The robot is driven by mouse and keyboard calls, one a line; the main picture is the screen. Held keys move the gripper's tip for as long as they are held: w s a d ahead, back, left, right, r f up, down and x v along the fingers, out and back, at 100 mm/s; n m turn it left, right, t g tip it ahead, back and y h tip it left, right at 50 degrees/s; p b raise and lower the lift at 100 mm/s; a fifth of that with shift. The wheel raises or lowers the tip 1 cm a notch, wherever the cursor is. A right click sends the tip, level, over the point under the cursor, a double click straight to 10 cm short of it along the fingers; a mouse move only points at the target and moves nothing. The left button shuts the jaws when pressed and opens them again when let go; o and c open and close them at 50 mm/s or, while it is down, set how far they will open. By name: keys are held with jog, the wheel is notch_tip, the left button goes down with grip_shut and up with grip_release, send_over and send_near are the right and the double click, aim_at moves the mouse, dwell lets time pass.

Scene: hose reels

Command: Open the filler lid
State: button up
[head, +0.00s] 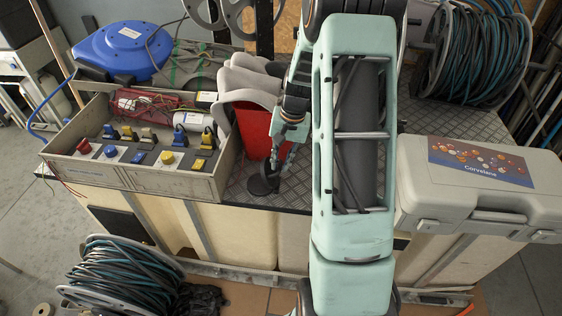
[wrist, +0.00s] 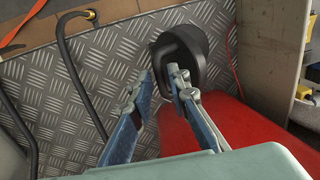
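A red container (head: 255,130) stands on the metal tread-plate top, and its red body (wrist: 225,125) fills the lower right of the wrist view. A dark, round filler lid (head: 262,184) is at its near side; the lid (wrist: 190,45) is above the red body in the wrist view. My gripper (head: 276,166) points down at the lid. In the wrist view, my gripper (wrist: 160,82) has its fingers apart with a gap between the tips. The right finger overlaps the lid's dark lower edge; I cannot tell whether it touches. The left finger is clear of it.
A grey switch box (head: 150,175) stands left of the red container. A closed grey case (head: 470,190) is on the right. Hose reels (head: 475,50) stand around. A dark hose (wrist: 75,75) crosses the plate in the wrist view.

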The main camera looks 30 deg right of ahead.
grip_shut()
jog(key=s+d+b, duration=0.1)
jog(key=d+f+t+y+b, duration=0.1)
jog(key=b, duration=0.1)
jog(key=s+d+y+b, duration=0.1)
jog(key=shift+s+d+f+b, duration=0.3)
jog(key=shift+s+d+b, duration=0.05)
jog(key=shift+b, duration=0.05)
dwell(0.3)
jog(key=shift+c, duration=1.4)
grip_release()
jog(key=o, duration=0.7)
jog(key=shift+f, duration=0.15)
jog(key=shift+c, duration=0.2)
